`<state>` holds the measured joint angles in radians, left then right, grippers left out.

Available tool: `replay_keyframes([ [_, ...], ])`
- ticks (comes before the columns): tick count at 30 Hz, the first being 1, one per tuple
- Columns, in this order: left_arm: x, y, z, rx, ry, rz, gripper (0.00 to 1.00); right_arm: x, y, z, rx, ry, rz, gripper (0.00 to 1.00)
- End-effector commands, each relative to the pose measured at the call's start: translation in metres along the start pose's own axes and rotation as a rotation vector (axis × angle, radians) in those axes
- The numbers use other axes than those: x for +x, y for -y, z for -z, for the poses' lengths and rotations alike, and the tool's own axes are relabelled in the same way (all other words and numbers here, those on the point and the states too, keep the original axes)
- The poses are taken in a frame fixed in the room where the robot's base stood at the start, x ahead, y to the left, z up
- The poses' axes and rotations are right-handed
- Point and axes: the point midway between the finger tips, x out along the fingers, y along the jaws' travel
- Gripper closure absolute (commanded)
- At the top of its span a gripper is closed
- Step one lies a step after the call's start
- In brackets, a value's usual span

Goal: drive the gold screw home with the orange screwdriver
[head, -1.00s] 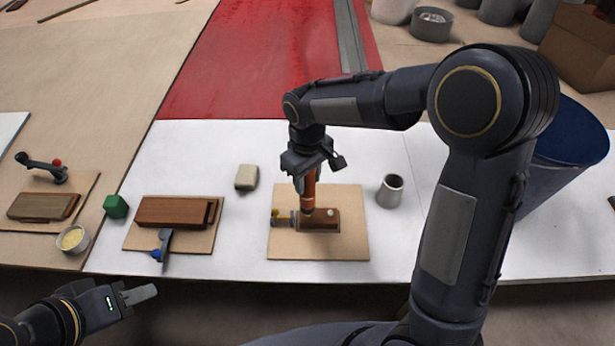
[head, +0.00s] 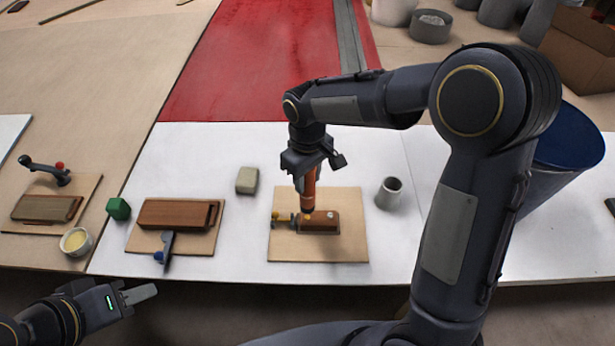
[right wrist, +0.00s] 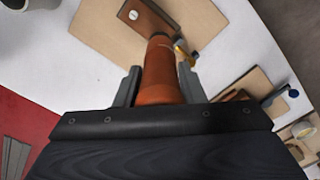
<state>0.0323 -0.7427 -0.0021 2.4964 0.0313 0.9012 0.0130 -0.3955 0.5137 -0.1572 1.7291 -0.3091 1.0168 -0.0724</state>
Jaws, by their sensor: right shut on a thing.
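My right gripper (head: 310,170) is shut on the orange screwdriver (head: 309,188), which stands nearly upright, tip down. In the right wrist view the orange handle (right wrist: 160,78) sits between the two grey fingers. The tip is over the left part of a dark brown wooden block (head: 325,226). A small gold spot, seemingly the gold screw (head: 307,217), shows just below it; I cannot tell whether they touch. A silver screw (head: 331,215) sits on the block's right side. The wrist view hides the gold screw behind the screwdriver. My left gripper (head: 137,294) is low at the left, away from the block; its opening is unclear.
The block lies on a tan board (head: 345,250), with a yellow-handled clamp (head: 277,217) at its left. A grey cup (head: 390,192) stands to the right, a beige block (head: 247,180) to the left. Further left are another brown block (head: 175,213) and a green cube (head: 118,208).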

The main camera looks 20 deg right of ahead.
Motion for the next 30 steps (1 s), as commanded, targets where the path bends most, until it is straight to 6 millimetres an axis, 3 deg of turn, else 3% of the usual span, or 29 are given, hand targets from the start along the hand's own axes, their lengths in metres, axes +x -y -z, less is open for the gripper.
replay_keyframes([
  [16,-0.032,-0.015,0.016,0.0,0.0,0.0,0.64,-0.048,0.0,0.0,0.0,-0.002,0.0,0.87],
  [30,-0.038,-0.018,0.019,0.0,0.0,0.0,0.64,-0.053,0.004,-0.004,0.002,-0.001,0.002,0.87],
])
